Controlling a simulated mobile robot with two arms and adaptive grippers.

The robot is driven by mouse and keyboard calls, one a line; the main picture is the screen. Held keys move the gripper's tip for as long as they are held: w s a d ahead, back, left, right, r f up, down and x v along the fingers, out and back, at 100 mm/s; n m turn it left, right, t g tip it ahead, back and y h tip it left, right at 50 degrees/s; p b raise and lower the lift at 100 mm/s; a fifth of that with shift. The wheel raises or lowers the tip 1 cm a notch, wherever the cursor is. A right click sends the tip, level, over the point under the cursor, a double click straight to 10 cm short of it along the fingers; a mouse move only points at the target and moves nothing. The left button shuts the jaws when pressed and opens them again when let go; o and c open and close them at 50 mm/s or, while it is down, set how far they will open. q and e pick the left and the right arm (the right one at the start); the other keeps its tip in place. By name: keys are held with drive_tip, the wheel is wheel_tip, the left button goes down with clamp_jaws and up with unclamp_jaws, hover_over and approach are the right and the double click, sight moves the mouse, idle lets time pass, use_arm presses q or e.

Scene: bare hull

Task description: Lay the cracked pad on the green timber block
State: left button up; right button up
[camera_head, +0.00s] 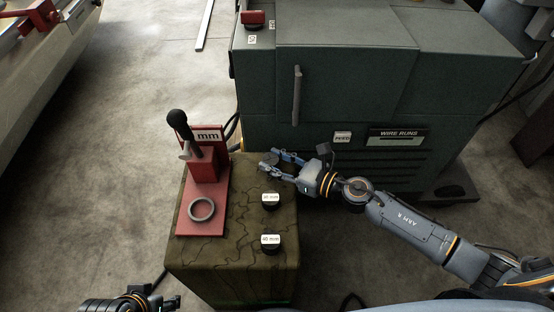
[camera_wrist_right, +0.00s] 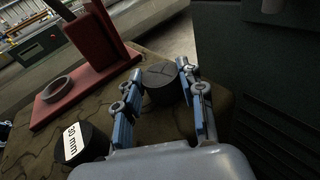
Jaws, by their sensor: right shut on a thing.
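The timber block (camera_head: 235,240) is brownish green with dark cracks and a green band low on its front. My right gripper (camera_head: 270,161) is shut on a dark round pad (camera_wrist_right: 163,76) at the block's far right corner. Thin lines like cracks cross the pad's top in the right wrist view. I cannot tell whether the pad touches the block. Two more black pads stand on the block, one (camera_head: 270,201) behind the one marked 40 mm (camera_head: 270,246); a 30 mm label (camera_wrist_right: 72,144) shows in the wrist view. My left gripper (camera_head: 150,300) is partly visible at the bottom edge.
A red stand (camera_head: 204,168) with a black-knobbed lever and a grey ring (camera_head: 201,209) on its base takes up the block's left side. A dark green cabinet (camera_head: 340,90) rises close behind the block and my right gripper. Concrete floor is open at left.

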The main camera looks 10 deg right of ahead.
drive_tip(key=shift+f, duration=0.15)
drive_tip(key=o, duration=1.2)
drive_tip(key=shift+c, duration=0.2)
